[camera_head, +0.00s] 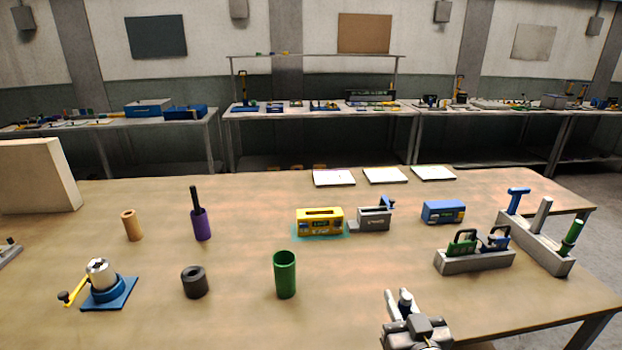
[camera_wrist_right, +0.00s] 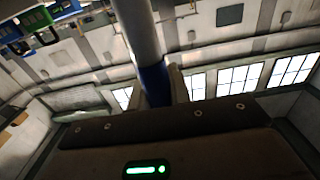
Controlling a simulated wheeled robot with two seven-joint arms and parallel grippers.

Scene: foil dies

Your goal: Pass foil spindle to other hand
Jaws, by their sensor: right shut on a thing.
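My right gripper (camera_head: 398,302) is at the lower right of the head view, above the table's front part. In the right wrist view its fingers (camera_wrist_right: 155,86) are shut on the foil spindle (camera_wrist_right: 138,32), a rod with a pale grey shaft and a blue section between the fingers. The grey shaft runs up out of the top of that view, so its far end is hidden. In the head view only a small part at the fingers shows, and I cannot make out the spindle there. My left gripper is not in view.
On the wooden table (camera_head: 350,275) stand a green cup (camera_head: 285,275), a black ring (camera_head: 194,283), a purple holder (camera_head: 201,225), a yellow device (camera_head: 320,221) and a blue-based fixture (camera_head: 110,293). Grey racks (camera_head: 475,262) with tools are at right. The front middle is clear.

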